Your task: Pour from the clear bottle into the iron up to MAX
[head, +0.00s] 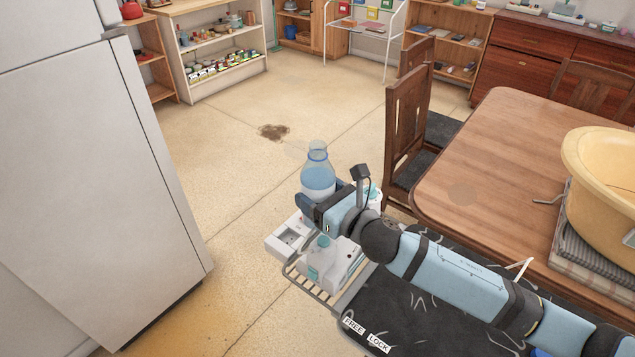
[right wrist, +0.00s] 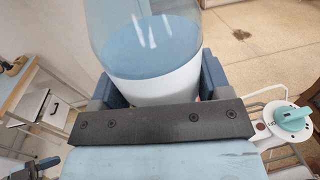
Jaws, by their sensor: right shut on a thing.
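The clear bottle (head: 318,178) is upright in the head view, with pale blue liquid inside. My right gripper (head: 318,203) is shut around its lower part, and the bottle also fills the top middle of the right wrist view (right wrist: 150,45). The white and teal iron (head: 322,268) is at the end of the ironing board, below and close to the gripper. My arm covers part of it, and its filling opening and MAX mark cannot be made out. A teal dial (right wrist: 292,118) on a white part shows at right in the wrist view.
The dark ironing board (head: 400,310) has a wire rack (head: 305,285) at its end. A white socket box (head: 288,238) sits beside the iron. A wooden table (head: 490,180) with a yellow basin (head: 600,165) is at right, a fridge (head: 90,190) at left. Floor beyond is open.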

